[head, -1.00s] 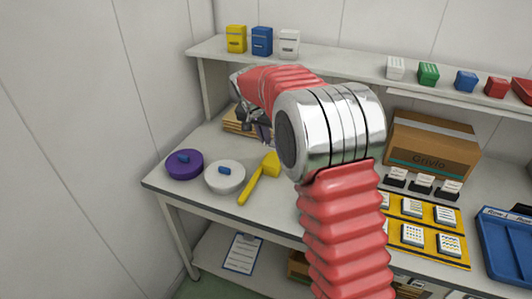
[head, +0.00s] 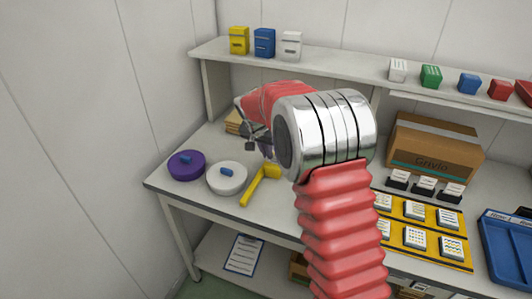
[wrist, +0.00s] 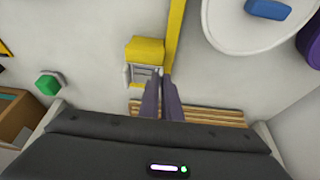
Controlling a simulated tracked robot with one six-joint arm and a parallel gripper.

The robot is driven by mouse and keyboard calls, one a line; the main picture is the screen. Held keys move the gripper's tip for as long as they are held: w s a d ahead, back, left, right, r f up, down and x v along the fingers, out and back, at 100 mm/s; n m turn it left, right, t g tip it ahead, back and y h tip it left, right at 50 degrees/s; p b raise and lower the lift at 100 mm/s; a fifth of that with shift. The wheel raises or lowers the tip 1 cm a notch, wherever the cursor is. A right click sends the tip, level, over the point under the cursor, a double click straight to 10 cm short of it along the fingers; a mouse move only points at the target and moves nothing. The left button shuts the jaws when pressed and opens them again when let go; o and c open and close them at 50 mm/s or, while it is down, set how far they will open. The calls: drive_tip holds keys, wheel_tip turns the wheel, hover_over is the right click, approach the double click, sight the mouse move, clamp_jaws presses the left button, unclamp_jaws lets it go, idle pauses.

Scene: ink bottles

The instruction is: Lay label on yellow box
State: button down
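The yellow box (head: 239,41) stands upright at the left end of the shelf, beside a blue and a white box. My gripper (wrist: 161,76) points down over the left of the bench, well below that shelf. Its two dark fingers are close together with a narrow gap. I cannot tell whether anything thin is between them. My arm hides most of the gripper in the head view. White cards in black holders (head: 398,180) stand before the carton; I cannot tell whether one is the label.
A yellow long-handled tool (head: 257,187) lies near my fingers, also in the wrist view (wrist: 147,49). A carton (head: 433,147), yellow trays (head: 435,240) and a blue tray (head: 510,250) are right.

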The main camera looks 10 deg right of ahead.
drive_tip(key=shift+f, duration=0.1)
drive_tip(key=c, duration=2)
unclamp_jaws()
drive_tip(key=v, duration=1.2)
